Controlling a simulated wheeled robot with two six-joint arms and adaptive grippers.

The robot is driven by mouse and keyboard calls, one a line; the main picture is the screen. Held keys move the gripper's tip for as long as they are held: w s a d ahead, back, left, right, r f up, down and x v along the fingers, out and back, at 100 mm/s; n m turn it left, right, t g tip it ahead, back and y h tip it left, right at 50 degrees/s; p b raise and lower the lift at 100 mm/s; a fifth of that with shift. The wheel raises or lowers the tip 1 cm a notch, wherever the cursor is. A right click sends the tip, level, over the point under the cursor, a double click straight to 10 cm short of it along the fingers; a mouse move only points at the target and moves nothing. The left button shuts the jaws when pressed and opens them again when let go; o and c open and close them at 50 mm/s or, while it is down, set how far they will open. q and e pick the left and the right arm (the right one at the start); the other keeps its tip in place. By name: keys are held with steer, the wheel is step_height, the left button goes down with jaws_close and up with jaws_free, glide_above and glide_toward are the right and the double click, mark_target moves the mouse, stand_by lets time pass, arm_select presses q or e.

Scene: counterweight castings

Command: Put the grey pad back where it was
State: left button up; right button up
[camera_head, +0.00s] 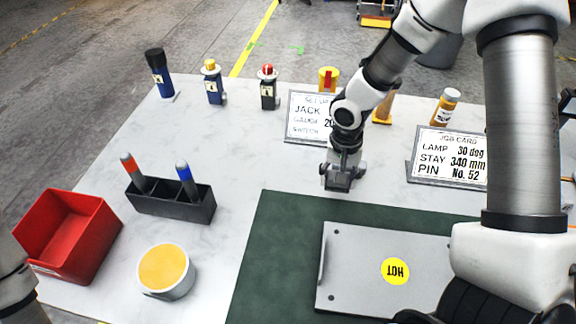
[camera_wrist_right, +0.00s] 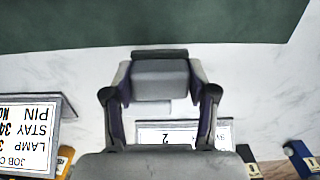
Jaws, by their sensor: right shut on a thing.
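My right gripper (camera_head: 343,182) is low over the white table, in front of the left sign and just beyond the far edge of the green mat (camera_head: 275,225). In the right wrist view, its two fingers (camera_wrist_right: 160,100) are shut on a grey block, which looks like the grey pad (camera_wrist_right: 160,82), with a darker strip along one edge. In the head view the pad is mostly hidden by the fingers. I cannot tell whether it touches the table. My left gripper is not in view.
A grey plate with a yellow HOT label (camera_head: 345,262) lies on the mat. At left are a red bin (camera_head: 80,235), a black marker holder (camera_head: 170,204) and a yellow-topped tub (camera_head: 165,271). Bottles and two signs, including the job card (camera_head: 449,155), line the back.

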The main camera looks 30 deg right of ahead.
steer(key=w, duration=0.1)
steer(key=w+p, duration=0.1)
steer(key=w+a+p, duration=0.1)
steer(key=shift+r, duration=0.25)
steer(key=p, duration=0.3)
glide_above(290, 167)
steer(key=shift+s+f, duration=0.25)
steer(key=shift+f, duration=0.6)
steer(key=shift+w+f+p, duration=0.15)
steer(key=shift+f+p, duration=0.05)
steer(key=shift+p, duration=0.1)
step_height(290, 167, down, 3)
steer(key=shift+r+p, duration=0.2)
steer(key=shift+p, duration=0.5)
steer(key=shift+f, duration=0.35)
steer(key=shift+f, duration=0.15)
steer(key=o, duration=1.3)
steer(key=shift+o, duration=0.2)
